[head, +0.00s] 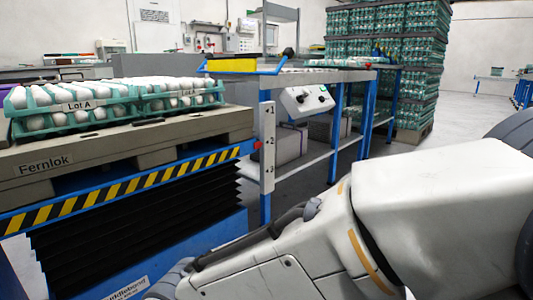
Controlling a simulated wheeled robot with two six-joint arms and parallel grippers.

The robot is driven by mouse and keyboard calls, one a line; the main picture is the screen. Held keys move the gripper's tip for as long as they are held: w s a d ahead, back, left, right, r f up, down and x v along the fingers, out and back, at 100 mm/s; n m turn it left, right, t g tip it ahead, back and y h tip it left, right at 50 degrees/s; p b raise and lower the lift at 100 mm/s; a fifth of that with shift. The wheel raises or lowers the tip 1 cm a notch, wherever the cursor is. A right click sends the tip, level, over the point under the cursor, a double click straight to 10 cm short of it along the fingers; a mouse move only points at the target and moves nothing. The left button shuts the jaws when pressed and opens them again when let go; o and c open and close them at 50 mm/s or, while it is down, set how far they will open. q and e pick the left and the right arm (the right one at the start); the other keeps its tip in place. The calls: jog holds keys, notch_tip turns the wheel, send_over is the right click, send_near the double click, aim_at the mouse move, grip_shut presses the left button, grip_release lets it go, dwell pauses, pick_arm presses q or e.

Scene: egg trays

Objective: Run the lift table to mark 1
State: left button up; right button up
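The lift table has a blue platform edge with a yellow-and-black striped band (120,190) and black bellows (140,235) below, at the left of the head view. The bellows are extended, so the platform stands raised. A white control box (306,100) with a dark knob and buttons hangs on the workbench front, beyond the scale. A white arm of mine fills the lower right; neither gripper shows.
A grey pallet (130,143) marked Fernlok bears teal egg trays (112,115) labelled Lot A on the platform. The blue-legged workbench (338,125) stands behind the scale. Tall stacks of teal trays (398,60) stand at the back.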

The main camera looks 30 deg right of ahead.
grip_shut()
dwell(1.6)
